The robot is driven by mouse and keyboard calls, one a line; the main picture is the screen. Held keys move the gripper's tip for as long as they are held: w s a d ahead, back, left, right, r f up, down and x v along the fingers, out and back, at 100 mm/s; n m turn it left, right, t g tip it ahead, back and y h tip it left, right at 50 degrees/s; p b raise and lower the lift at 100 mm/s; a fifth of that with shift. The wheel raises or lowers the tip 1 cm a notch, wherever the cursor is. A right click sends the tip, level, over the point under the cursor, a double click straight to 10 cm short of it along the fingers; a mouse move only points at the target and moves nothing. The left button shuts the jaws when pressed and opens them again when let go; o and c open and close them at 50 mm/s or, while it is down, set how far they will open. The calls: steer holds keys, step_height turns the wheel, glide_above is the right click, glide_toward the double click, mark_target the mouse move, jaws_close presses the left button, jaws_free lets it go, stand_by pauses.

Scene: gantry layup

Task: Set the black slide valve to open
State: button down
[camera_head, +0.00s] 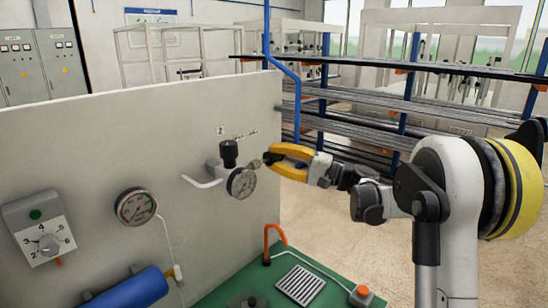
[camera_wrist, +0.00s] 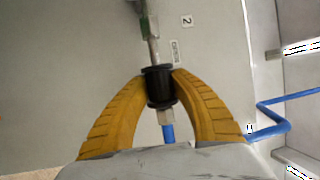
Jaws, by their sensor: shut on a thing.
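The black slide valve (camera_wrist: 159,88) shows in the wrist view as a short black sleeve with flanged ends. A metal stem runs from one end, and a metal nut with a blue hose (camera_wrist: 168,132) is at the other. My gripper (camera_wrist: 160,80) has its two yellow fingers shut on the sleeve, one on each side. In the head view my gripper (camera_head: 268,160) is at the wall panel, just right of a round gauge (camera_head: 241,183), and its fingers mostly hide the valve. I cannot tell whether the sleeve stands at open or closed.
A black knob (camera_head: 230,150) sits above the gauge, close to my fingers. The panel (camera_head: 130,120) also bears another gauge (camera_head: 136,207) and a dial box (camera_head: 40,230). A green bench top (camera_head: 240,280) with an orange hook (camera_head: 272,238) lies below. Pipe racks stand behind at right.

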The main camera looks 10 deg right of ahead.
mark_target(267, 161)
steer(key=shift+s+a, duration=0.5)
steer(key=shift+a, duration=0.25)
steer(key=shift+s+a, duration=0.5)
steer(key=shift+a, duration=0.2)
steer(key=shift+w+d, duration=0.1)
steer(key=c, duration=1.5)
jaws_free()
steer(key=o, duration=0.4)
steer(key=shift+a, duration=0.25)
steer(key=shift+d, duration=0.3)
steer(key=v, duration=1.2)
steer(key=shift+a, duration=0.15)
